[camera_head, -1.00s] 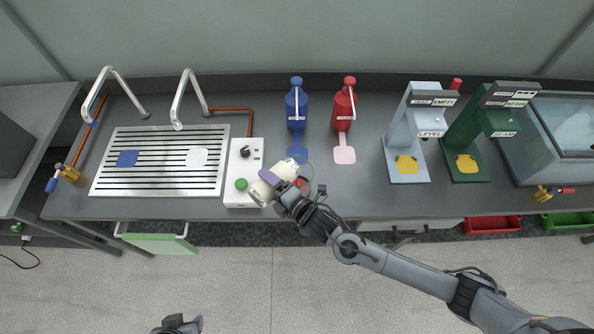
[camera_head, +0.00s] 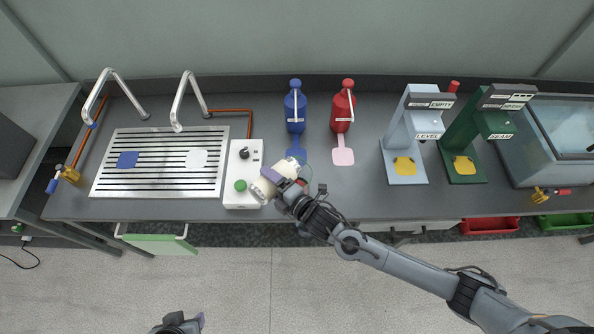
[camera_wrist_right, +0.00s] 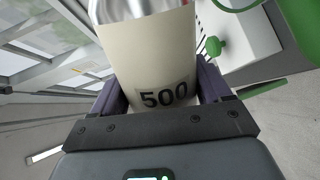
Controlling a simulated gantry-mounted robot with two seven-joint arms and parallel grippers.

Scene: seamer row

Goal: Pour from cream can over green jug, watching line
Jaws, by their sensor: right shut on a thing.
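The cream can (camera_head: 283,171), also in the right wrist view (camera_wrist_right: 153,55), has a cream body marked "500" and a bare metal end. It is tilted above the bench's front edge, beside the control box. My right gripper (camera_head: 290,182) is shut around it and partly hides it. A clear vessel (camera_head: 308,174) shows partly behind the gripper; I cannot tell whether it is the green jug. A green curved piece (camera_wrist_right: 238,5) shows at the top of the wrist view. The line is not readable. My left gripper (camera_head: 180,324) is at the bottom edge, its jaws unclear.
The white control box (camera_head: 245,160) with a green button stands left of the can. The slatted drain tray (camera_head: 107,180) and two taps are further left. Blue (camera_head: 295,110) and red (camera_head: 342,110) dispensers stand behind. LEVEL (camera_head: 405,165) and SEAM (camera_head: 465,165) stations stand right.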

